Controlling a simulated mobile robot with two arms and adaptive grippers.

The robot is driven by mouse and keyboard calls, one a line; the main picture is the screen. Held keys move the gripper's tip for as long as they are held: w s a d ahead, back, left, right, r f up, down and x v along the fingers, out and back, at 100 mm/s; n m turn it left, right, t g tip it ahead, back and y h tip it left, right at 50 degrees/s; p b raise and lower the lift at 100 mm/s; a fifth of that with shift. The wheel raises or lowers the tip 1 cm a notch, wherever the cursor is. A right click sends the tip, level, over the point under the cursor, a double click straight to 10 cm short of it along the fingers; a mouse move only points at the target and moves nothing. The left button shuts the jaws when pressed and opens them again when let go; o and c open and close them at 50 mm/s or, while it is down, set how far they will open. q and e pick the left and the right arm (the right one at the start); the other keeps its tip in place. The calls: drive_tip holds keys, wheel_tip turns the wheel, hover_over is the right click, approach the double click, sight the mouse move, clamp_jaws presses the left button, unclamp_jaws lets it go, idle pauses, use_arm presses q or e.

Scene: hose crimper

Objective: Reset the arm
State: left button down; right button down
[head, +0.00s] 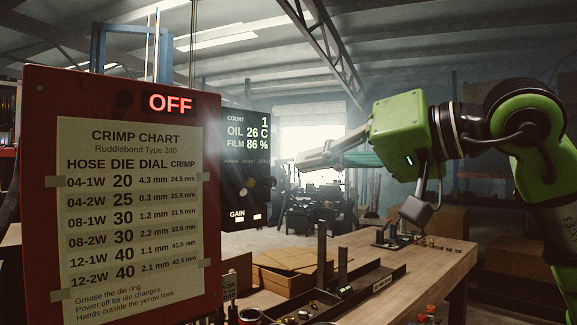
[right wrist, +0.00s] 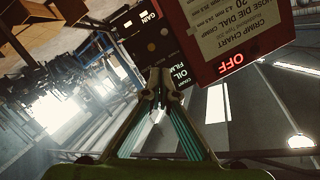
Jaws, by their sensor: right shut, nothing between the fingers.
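My right gripper (head: 302,163) reaches in from the right at mid-height, its fingers pointing left. It is shut and empty; the closed fingertips also show in the right wrist view (right wrist: 157,84). The black control panel (head: 246,150) is left of the fingertips, with a visible gap in the head view. It reads COUNT 1, OIL 26 C, FILM 86 %, with small round buttons and GAIN below. The red crimper housing (head: 40,180) fills the left, with a lit red OFF sign (head: 170,103). In the right wrist view the panel (right wrist: 152,38) appears upside down beyond the fingertips. My left gripper is not in view.
A crimp chart (head: 130,200) is taped on the red housing. Below stands a wooden workbench (head: 440,258) with a dark tray (head: 365,290), upright posts and small fittings. A cardboard box (head: 290,268) sits left of the tray. The air around the gripper looks clear.

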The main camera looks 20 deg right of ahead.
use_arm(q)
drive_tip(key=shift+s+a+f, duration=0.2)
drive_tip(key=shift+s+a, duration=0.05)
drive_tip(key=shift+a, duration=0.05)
use_arm(e)
drive_tip(key=shift+s+d+f, duration=0.25)
drive_tip(key=shift+s+d, duration=0.35)
drive_tip(key=shift+d, duration=0.1)
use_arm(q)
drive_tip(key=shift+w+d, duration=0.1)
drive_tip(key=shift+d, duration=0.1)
use_arm(e)
drive_tip(key=shift+a, duration=0.15)
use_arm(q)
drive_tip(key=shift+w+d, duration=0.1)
